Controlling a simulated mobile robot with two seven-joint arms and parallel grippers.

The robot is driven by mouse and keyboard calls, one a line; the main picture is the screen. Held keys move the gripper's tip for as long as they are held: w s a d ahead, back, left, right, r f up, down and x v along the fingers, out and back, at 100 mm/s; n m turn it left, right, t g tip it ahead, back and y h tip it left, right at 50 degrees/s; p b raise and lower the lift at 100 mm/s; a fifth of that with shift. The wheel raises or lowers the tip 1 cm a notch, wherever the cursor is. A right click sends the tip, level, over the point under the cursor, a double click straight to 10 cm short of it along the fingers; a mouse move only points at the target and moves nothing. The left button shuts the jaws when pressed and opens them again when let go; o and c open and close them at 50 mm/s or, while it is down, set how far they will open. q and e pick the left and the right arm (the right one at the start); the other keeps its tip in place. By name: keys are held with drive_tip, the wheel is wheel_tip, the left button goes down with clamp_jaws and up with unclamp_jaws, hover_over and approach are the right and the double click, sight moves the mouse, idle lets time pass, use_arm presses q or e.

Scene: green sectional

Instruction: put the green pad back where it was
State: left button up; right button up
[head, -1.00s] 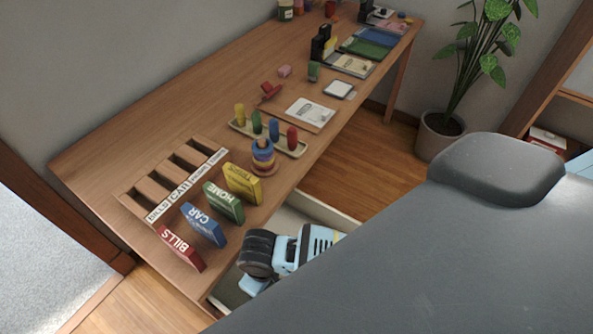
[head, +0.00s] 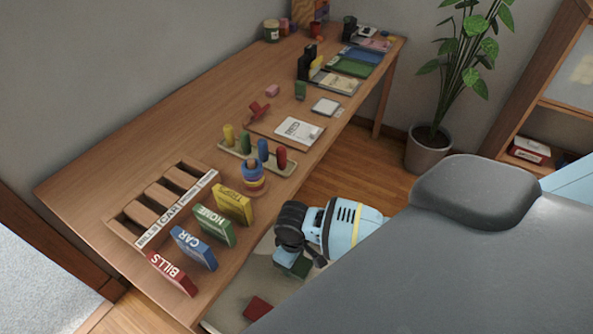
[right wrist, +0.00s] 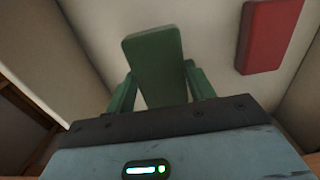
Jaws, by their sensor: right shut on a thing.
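The green pad (right wrist: 155,55) is a small flat block between the two fingers of my right gripper (right wrist: 160,88), which is shut on it. In the head view the green pad (head: 291,266) shows just below my right gripper, over the open drawer (head: 232,292). I cannot tell its exact height above the drawer floor. A red pad (head: 257,308) lies in the drawer, and it also shows in the right wrist view (right wrist: 268,35), apart from the green one. My left gripper is not in view.
On the desk (head: 190,120), upright BILLS (head: 172,273), CAR (head: 194,247), HOME (head: 214,226) and yellow (head: 233,205) blocks stand along the front edge beside a slotted organizer (head: 125,222). A ring stacker (head: 254,178) and peg tray (head: 230,152) stand beyond them.

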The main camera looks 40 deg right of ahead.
drive_tip(key=shift+w+d, duration=0.15)
drive_tip(key=shift+d, duration=0.25)
drive_tip(key=shift+w+d, duration=0.2)
drive_tip(key=shift+d, duration=0.35)
wheel_tip(320, 180, down, 3)
drive_tip(key=shift+s+a+b, duration=0.1)
drive_tip(key=shift+a+b, duration=0.05)
drive_tip(key=shift+b, duration=0.15)
drive_tip(key=shift+f, duration=0.3)
drive_tip(key=o, duration=0.9)
